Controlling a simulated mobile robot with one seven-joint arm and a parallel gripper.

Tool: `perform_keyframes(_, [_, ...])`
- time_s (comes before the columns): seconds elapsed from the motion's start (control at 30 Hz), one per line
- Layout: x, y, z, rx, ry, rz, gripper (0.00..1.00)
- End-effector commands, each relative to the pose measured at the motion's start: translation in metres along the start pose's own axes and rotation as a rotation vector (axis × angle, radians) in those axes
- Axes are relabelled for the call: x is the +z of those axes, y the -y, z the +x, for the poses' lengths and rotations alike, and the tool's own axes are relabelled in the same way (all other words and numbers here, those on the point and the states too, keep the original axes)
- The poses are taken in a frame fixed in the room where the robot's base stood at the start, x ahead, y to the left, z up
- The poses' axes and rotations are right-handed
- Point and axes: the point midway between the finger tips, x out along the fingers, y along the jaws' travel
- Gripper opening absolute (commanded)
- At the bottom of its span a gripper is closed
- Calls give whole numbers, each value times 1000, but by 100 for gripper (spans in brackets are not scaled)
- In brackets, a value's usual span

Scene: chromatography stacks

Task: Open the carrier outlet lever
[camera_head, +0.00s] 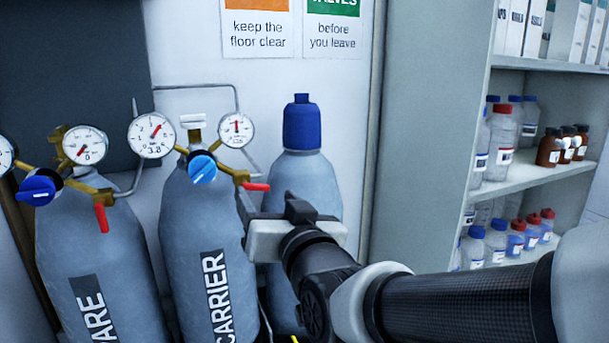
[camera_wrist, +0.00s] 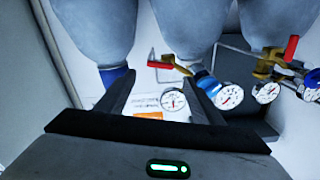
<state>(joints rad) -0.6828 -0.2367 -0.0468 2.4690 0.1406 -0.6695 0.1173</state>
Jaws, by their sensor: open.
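The cylinder labelled CARRIER (camera_head: 212,285) stands in the middle of the head view. Its regulator has a blue knob (camera_head: 202,169), two round gauges and a red outlet lever (camera_head: 256,187) that sticks out to the right, about level. My gripper (camera_head: 270,212) is open and empty, just below and right of the lever in the head view. In the wrist view, which looks upside down, the lever (camera_wrist: 160,64) appears between and just beyond the tips of my gripper (camera_wrist: 160,77). I cannot tell the exact depth gap.
A cylinder ending in "ARE" (camera_head: 95,300) stands left, its red lever (camera_head: 101,217) hanging down. A blue-capped cylinder (camera_head: 302,180) stands behind my gripper. A shelf (camera_head: 530,172) with bottles is at right. Signs (camera_head: 256,30) hang on the wall.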

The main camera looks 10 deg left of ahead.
Motion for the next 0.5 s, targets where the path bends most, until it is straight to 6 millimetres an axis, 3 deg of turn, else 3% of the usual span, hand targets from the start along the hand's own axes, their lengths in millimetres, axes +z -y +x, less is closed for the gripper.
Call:
perform_keyframes(0.2, [3, 0, 41, 0, 4, -1, 61])
perform_keyframes(0.5, [2, 0, 62, 0, 2, 0, 61])
